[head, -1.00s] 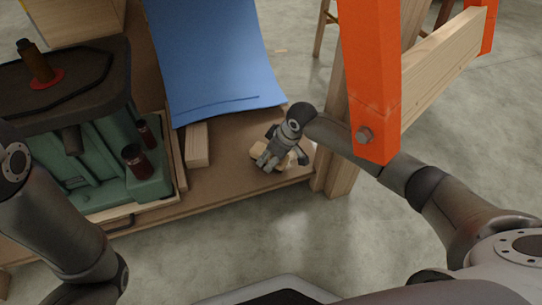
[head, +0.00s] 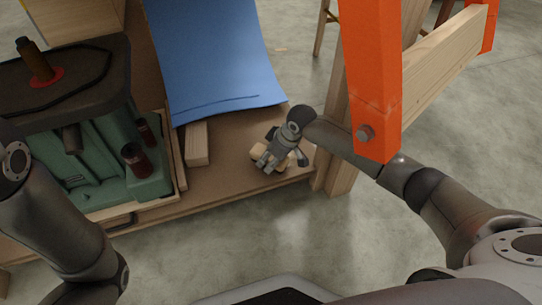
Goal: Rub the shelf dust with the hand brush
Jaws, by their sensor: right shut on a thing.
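My right gripper (head: 273,162) is low over the right end of the wooden shelf (head: 225,184). It is shut on a small light wooden block-like thing that looks like the hand brush (head: 257,155). The gripper and its fingers hide most of the brush. The brush is at or just above the shelf surface; I cannot tell whether it touches. I cannot make out the dust on the shelf. My left arm comes in at the left edge, and its gripper is out of view.
A blue curved sheet (head: 215,60) and a wood block (head: 197,144) are behind and left of the gripper. A green machine in a wooden tray (head: 115,213) fills the left. An orange post (head: 372,80) and wooden leg (head: 341,176) stand close to my right arm.

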